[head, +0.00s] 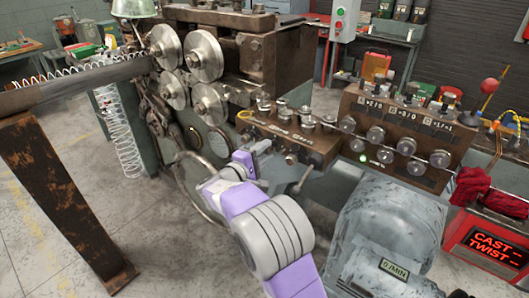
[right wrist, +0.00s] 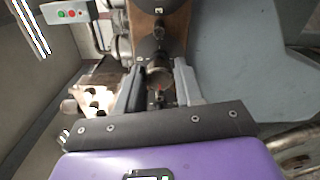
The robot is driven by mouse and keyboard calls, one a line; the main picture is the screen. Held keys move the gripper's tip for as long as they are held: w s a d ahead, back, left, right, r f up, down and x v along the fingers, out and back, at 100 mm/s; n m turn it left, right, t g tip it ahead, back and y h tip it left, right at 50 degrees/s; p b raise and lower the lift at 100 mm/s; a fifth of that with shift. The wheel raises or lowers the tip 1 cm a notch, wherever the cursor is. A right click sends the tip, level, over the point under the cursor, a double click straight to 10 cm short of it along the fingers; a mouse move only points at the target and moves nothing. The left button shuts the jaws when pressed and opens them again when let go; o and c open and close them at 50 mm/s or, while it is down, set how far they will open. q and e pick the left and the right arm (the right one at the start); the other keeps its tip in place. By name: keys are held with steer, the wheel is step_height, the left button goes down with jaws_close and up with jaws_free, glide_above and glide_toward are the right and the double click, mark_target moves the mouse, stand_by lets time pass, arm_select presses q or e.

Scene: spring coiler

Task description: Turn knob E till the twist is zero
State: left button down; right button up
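My right gripper (head: 246,161) is beside the front of the brown box (head: 312,157) with several round knobs (head: 308,121) on top. In the right wrist view its two fingers (right wrist: 160,80) are apart, one on each side of a round metal knob (right wrist: 158,73). I cannot tell whether they touch it. A small letter plate beyond the knob is too small to read, so I cannot confirm which knob is E. The red display (head: 491,247) at lower right reads CAST and TWIST, each followed by a dash. My left gripper is not in view.
A panel (head: 400,170) with several knobs and number windows stands right of the box. A grey motor housing (head: 390,232) stands in front. Coiler rollers (head: 205,55) and a wire spring (head: 120,130) are at left. A rusty post (head: 60,195) stands on open floor.

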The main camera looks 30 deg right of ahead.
steer(key=o, duration=0.3)
steer(key=p+v, duration=0.1)
steer(key=v, duration=0.6)
steer(key=shift+s+a+p, duration=0.1)
steer(key=shift+a+p, duration=0.2)
steer(key=shift+p, duration=0.05)
